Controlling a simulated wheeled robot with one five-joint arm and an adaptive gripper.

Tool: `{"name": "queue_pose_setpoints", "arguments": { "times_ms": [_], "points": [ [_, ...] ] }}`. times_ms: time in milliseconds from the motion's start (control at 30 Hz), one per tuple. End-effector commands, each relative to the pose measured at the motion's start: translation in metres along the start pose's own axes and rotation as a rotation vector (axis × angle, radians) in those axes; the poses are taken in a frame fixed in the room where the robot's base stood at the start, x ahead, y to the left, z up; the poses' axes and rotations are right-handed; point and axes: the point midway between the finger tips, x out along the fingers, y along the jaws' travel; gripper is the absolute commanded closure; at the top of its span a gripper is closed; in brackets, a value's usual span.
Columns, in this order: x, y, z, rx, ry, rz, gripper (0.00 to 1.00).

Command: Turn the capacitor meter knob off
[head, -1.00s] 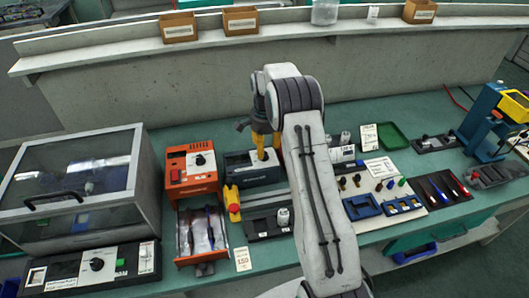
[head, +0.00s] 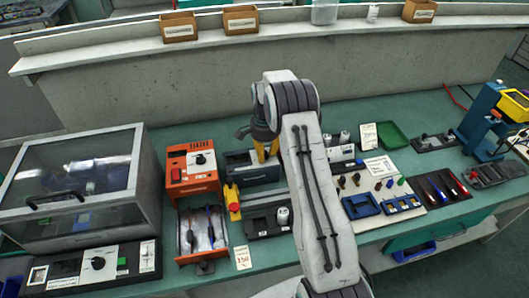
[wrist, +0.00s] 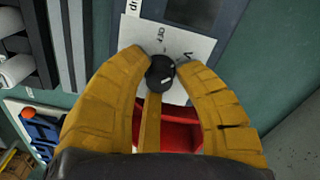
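The capacitor meter (head: 238,168) is a dark blue-grey box at the back of the bench, left of my arm. My gripper (head: 266,156) reaches down over its right part, with yellow fingers. In the wrist view, the round black knob (wrist: 161,76) sits on a white dial plate (wrist: 201,48). My gripper (wrist: 162,66) has one fingertip on each side of the knob, seemingly touching it. The dial marks are partly covered and hard to read; I cannot tell the knob's setting. In the head view, the fingers hide the knob.
An orange unit (head: 177,186) with a black knob stands left of the meter. A yellow object with a red button (head: 233,204) and a dark holder (head: 262,223) stand in front. A dark control panel (head: 70,264) with another knob lies at the far left.

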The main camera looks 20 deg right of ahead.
Motion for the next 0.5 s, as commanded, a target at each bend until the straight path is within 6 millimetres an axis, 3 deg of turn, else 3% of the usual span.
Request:
{"name": "queue_pose_setpoints", "arguments": {
  "times_ms": [300,500],
  "points": [
    [-0.0004,-0.0003,-0.0004,0.000,0.001,-0.001,1.00],
    [-0.0002,-0.0004,-0.0007,0.001,0.001,-0.002,1.00]
  ]
}}
